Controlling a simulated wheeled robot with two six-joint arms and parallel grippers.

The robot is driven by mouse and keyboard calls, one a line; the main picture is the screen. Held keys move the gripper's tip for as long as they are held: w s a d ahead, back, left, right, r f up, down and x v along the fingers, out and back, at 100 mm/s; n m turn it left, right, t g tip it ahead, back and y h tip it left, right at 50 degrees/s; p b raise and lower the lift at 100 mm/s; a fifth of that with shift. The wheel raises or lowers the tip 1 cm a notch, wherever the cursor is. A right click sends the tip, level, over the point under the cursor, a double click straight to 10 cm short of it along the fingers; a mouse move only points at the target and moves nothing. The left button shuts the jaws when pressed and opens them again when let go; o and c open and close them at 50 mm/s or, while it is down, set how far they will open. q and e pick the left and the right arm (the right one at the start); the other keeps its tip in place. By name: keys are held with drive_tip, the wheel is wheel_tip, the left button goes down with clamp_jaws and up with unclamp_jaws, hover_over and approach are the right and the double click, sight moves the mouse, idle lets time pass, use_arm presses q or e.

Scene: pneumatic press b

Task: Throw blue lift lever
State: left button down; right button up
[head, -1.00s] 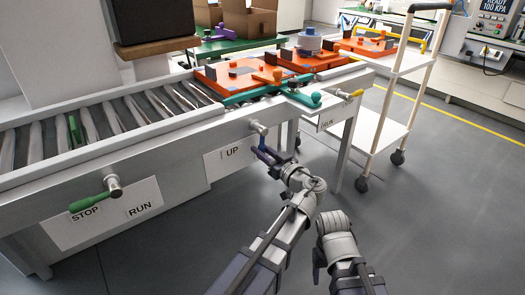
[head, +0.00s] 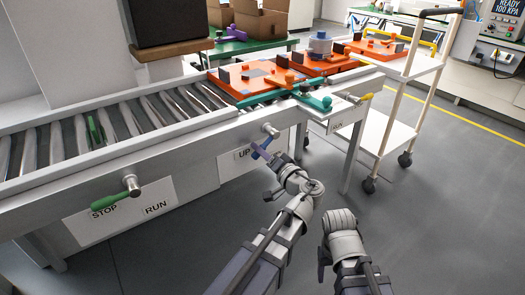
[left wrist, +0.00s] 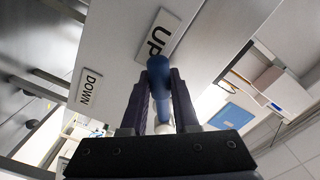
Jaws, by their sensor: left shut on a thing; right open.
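The blue lift lever (head: 263,146) hangs from a silver pivot (head: 270,130) on the conveyor's front rail, tilted down and left toward the UP label (head: 243,154). My left gripper (head: 259,153) is shut on its handle. In the left wrist view the blue lever (left wrist: 158,78) lies between the two dark fingers, with the UP label (left wrist: 160,36) close by and the DOWN label (left wrist: 87,91) to the left. In the head view the DOWN label is hidden behind my left gripper. My right gripper (head: 323,258) is open and empty, low in front, partly hidden by its own wrist.
A green lever (head: 116,199) sits at the STOP/RUN plate on the left. A yellow-tipped lever (head: 365,98) sits at the rail's right end. Orange fixtures (head: 240,75) and a teal bar (head: 310,99) lie on the conveyor. A white cart (head: 385,125) stands at right; floor in front is clear.

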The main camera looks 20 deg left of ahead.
use_arm(q)
drive_tip(key=m, duration=0.1)
drive_tip(key=r+m+p, duration=0.1)
drive_tip(key=r+m, duration=0.1)
drive_tip(key=shift+s+a+r+m+p, duration=0.15)
drive_tip(key=shift+s+a+m+p, duration=0.15)
drive_tip(key=shift+s+p, duration=0.1)
drive_tip(key=shift+s+a+r+m+p, duration=0.1)
drive_tip(key=shift+r+m+p, duration=0.35)
drive_tip(key=shift+m, duration=0.4)
drive_tip(key=shift+r+m+p, duration=0.4)
drive_tip(key=shift+m, duration=0.45)
use_arm(e)
drive_tip(key=shift+s+a+r, duration=0.1)
drive_tip(key=shift+s+r, duration=0.05)
drive_tip(key=shift+r, duration=1.8)
use_arm(q)
drive_tip(key=c, duration=0.7)
unclamp_jaws()
drive_tip(key=shift+o, duration=0.2)
